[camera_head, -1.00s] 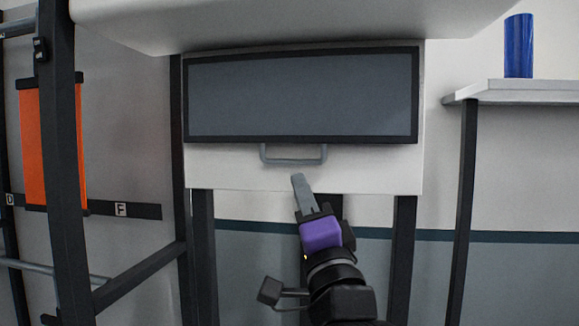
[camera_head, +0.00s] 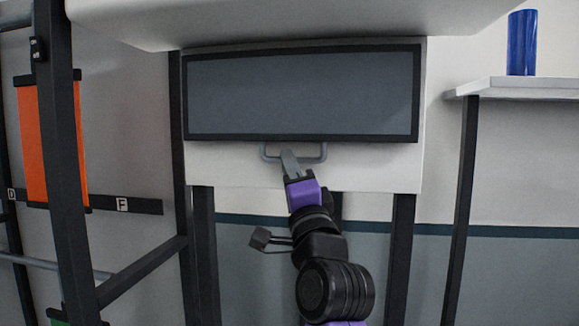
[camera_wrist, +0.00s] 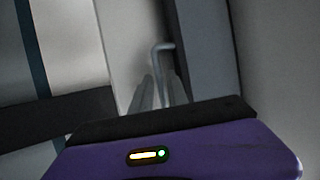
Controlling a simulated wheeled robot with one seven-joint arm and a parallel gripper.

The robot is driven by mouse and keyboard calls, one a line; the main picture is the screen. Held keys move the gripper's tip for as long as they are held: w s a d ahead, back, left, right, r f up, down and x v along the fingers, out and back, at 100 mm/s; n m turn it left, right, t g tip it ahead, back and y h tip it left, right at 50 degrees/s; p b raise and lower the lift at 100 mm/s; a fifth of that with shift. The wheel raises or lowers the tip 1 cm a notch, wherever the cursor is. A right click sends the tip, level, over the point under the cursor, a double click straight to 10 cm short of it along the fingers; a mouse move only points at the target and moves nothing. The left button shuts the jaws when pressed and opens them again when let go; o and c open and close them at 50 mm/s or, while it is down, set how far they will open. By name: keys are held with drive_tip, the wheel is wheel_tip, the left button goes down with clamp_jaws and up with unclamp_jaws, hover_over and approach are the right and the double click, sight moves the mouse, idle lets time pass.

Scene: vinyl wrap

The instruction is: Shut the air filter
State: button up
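The air filter is a wide grey panel (camera_head: 300,94) in a dark frame, set in a white housing. It looks upright and near flush; I cannot tell how far it is from shut. Its grey U-shaped handle (camera_head: 322,153) sticks out below the panel and also shows in the wrist view (camera_wrist: 160,47). My gripper (camera_head: 288,155) is at the middle of the handle bar and overlaps it in the head view. In the wrist view its two grey fingers (camera_wrist: 160,88) stand apart, with the handle just beyond or between them. Contact with the handle is not clear.
A white overhang (camera_head: 290,22) is above the panel. Dark posts (camera_head: 205,250) stand below it. A dark rack with an orange sheet (camera_head: 57,145) is at left. A white shelf (camera_head: 530,88) with a blue cylinder (camera_head: 521,43) is at right.

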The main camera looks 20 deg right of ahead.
clamp_jaws()
idle(1.4)
